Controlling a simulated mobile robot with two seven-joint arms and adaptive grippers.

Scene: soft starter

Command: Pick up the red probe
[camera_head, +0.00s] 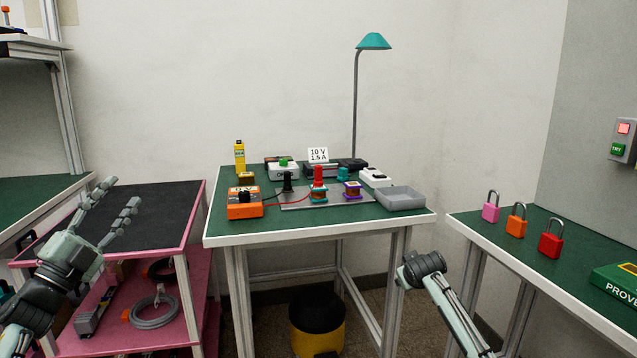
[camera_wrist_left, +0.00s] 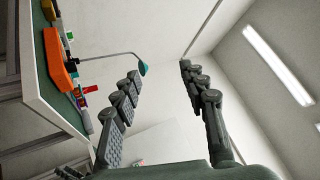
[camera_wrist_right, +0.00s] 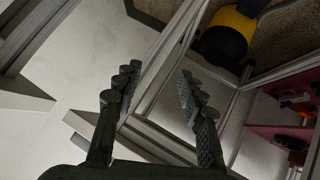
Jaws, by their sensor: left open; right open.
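The red probe (camera_head: 318,178) stands upright near the middle of the green-topped table, at a small coil on a grey plate. A red lead runs toward it from the orange meter (camera_head: 244,203); a black probe (camera_head: 287,182) stands to its left. My left gripper (camera_head: 122,192) is open and empty, left of the table above the pink cart; its spread fingers also show in the left wrist view (camera_wrist_left: 160,71). My right gripper (camera_wrist_right: 158,72) is open and empty in the right wrist view. In the head view only part of the right arm shows, right of the table's front; its fingers cannot be made out.
A purple-and-orange coil (camera_head: 353,191) and a grey tray (camera_head: 400,198) are right of the probe. A yellow bottle (camera_head: 240,158) and a teal lamp (camera_head: 373,42) stand behind. A side table holds padlocks (camera_head: 516,221). A yellow-black bin (camera_head: 316,325) stands below the table.

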